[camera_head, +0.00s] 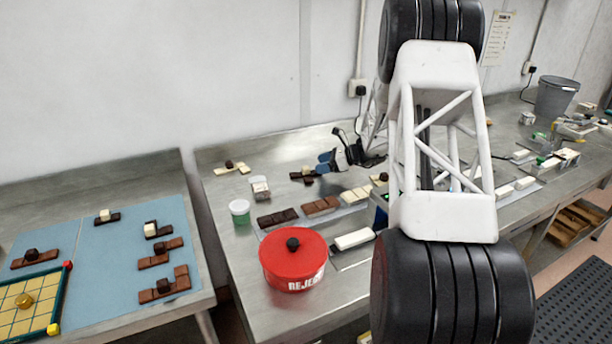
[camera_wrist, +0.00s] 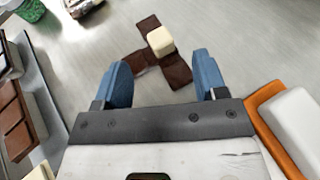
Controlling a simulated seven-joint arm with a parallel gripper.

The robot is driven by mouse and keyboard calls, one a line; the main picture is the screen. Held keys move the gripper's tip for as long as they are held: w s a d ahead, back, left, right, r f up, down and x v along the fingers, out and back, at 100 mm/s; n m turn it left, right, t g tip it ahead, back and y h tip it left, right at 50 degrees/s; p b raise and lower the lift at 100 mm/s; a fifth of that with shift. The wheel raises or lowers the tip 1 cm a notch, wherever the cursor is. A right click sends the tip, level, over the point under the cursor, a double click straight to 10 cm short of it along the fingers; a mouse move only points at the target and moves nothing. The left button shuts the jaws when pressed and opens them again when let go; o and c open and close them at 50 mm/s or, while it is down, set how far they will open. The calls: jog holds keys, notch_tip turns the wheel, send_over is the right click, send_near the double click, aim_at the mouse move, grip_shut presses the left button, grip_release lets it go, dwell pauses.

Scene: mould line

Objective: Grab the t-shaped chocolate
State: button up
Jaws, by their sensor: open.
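The T-shaped chocolate (camera_wrist: 178,70) is dark brown and lies flat on the steel table, with a cream cube (camera_wrist: 160,41) on top of it. In the head view the dark chocolate (camera_head: 301,177) sits behind the row of bars, small and partly hidden by my gripper. My gripper (camera_wrist: 161,62) is open and empty. Its two blue fingers stand apart, one to each side of the chocolate's near part in the wrist view. In the head view my gripper (camera_head: 327,161) is just above and right of the chocolate. I cannot tell its exact height.
Chocolate bars (camera_head: 278,217) lie in a row in front. A white bar on an orange base (camera_wrist: 295,115) is close right of my gripper. A blue mat (camera_head: 110,260) bears other chocolates.

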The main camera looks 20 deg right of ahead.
aim_at(308, 167)
jog(key=shift+x, duration=2.45)
jog(key=c, duration=1.1)
